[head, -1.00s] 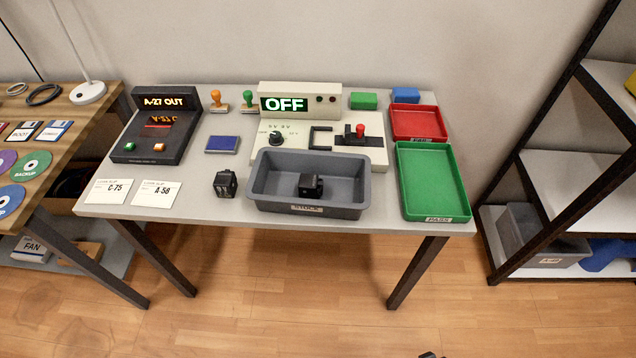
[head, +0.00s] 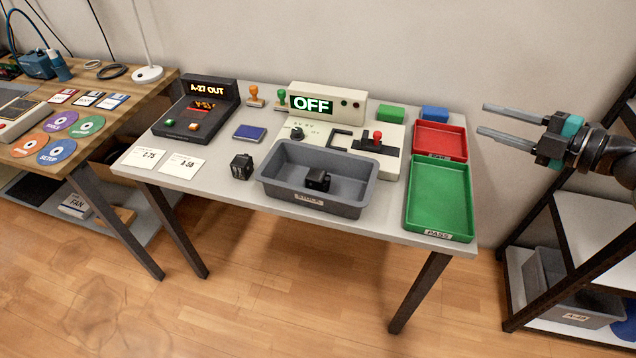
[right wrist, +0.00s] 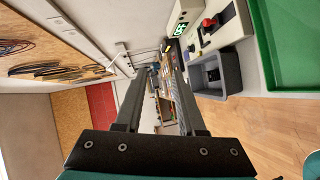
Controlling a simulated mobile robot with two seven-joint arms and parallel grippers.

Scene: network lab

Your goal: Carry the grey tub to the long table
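A grey tub (head: 275,192) labelled STOCK stands upright at the front of the grey-topped table (head: 335,226), with a small black block (head: 317,180) inside. It also shows in the right wrist view (right wrist: 231,72). A second grey tub (head: 575,298) sits on the low shelf at the right; its label is too small to read surely. My right gripper (head: 482,119) is open and empty, in the air right of the table and well apart from the STOCK tub. Its two fingers also show in the right wrist view (right wrist: 162,62). My left gripper is out of view.
A green PASS tray (head: 440,229) and a red tray (head: 440,140) stand right of the tub. A black block (head: 242,167) and cards are left of it; a panel with a red-knobbed lever is behind. A wooden-topped table (head: 150,88) with discs stands left. The floor in front is clear.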

